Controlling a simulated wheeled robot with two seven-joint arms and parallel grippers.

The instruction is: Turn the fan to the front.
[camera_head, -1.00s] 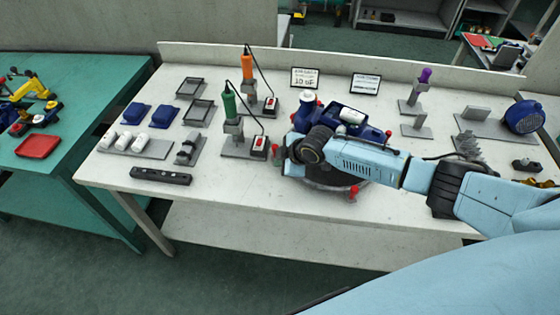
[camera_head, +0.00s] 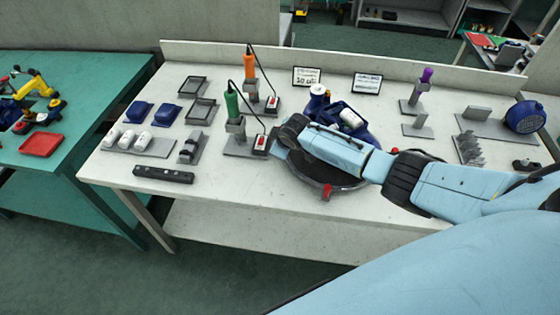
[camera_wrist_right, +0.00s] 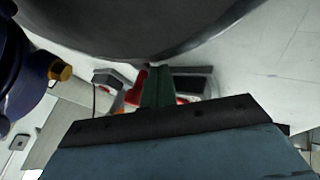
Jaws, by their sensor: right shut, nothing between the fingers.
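A blue pump unit (camera_head: 364,132) with white parts stands on a round dark turntable (camera_head: 303,176). My right forearm crosses in front of it and hides much of both; I cannot make out its fan. A red knob (camera_head: 327,191) shows at the turntable's front rim. My right gripper (camera_wrist_right: 157,88) is shut and empty, close beside the dark turntable rim (camera_wrist_right: 120,35) in the right wrist view; whether it touches is unclear. A red piece (camera_wrist_right: 135,88) shows beside its fingers. In the head view this gripper is hidden. My left gripper is out of view.
Left of the turntable stand green (camera_head: 232,103) and orange (camera_head: 250,62) screwdrivers on stands, with cords. Blue covers, trays and white parts lie farther left. A round blue part (camera_head: 525,116) stands at the right. The table's front left is mostly clear.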

